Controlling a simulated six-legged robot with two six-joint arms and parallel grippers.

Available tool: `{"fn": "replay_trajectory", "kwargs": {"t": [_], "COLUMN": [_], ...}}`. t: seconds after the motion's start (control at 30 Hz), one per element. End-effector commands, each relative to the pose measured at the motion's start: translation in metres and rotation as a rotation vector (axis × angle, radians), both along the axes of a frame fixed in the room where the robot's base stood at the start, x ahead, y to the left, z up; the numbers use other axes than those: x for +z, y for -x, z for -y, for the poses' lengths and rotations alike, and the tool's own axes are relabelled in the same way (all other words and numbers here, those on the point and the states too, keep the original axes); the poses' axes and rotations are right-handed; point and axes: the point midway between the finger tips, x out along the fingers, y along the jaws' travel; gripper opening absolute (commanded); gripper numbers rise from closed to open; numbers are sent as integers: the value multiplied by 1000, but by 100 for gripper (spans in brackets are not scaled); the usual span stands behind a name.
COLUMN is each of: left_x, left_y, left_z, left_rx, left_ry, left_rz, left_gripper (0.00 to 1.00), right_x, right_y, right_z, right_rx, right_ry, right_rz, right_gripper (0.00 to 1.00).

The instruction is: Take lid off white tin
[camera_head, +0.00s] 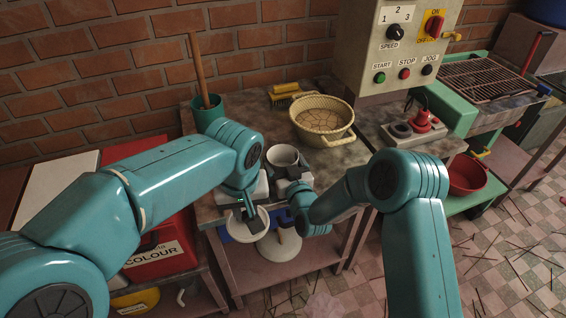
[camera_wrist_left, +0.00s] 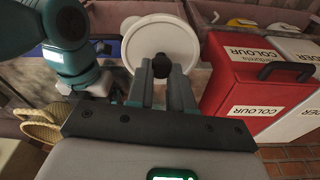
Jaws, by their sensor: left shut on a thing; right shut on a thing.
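The white tin (camera_head: 282,155) stands upright near the front edge of the bench with its round top open. My right gripper (camera_head: 289,178) is shut on the near side of the tin, its fingertips partly hidden by its own body. My left gripper (camera_head: 246,208) is shut on the dark knob (camera_wrist_left: 161,66) of a round white lid (camera_wrist_left: 165,38). The lid also shows in the head view (camera_head: 249,223), tilted, left of and nearer than the tin and apart from it. In the left wrist view the lid's face is plainly visible around the knob.
A red COLOUR box (camera_head: 165,245) stands at the left. A green pot with a stick (camera_head: 208,112) and a woven basket (camera_head: 322,118) are behind the tin. A control panel (camera_head: 400,50) rises at the back right.

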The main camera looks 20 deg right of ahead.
Motion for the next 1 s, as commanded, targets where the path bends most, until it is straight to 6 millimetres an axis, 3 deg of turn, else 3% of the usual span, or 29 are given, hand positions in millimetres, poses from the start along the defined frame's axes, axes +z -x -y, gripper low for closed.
{"fn": "replay_trajectory", "kwargs": {"t": [0.43,0.47,0.5,0.83,1.0], "left_x": [-5,-5,-4,3,-6], "left_y": [0,0,0,0,0], "left_z": [0,0,0,0,0], "left_rx": [0,0,0,0,0], "left_ry": [0,0,0,0,0], "left_rz": [0,0,0,0,0], "left_gripper": [0,0,0,0,0], "right_x": [-9,-9,-8,-3,-8], "right_y": [0,0,0,0,31], "right_z": [0,0,0,0,2], "right_rx": [-1,-1,-1,-1,-1], "right_ry": [0,0,0,0,0], "right_rz": [4,2,2,1,-3], "right_gripper": [30,88,100,100,100]}}
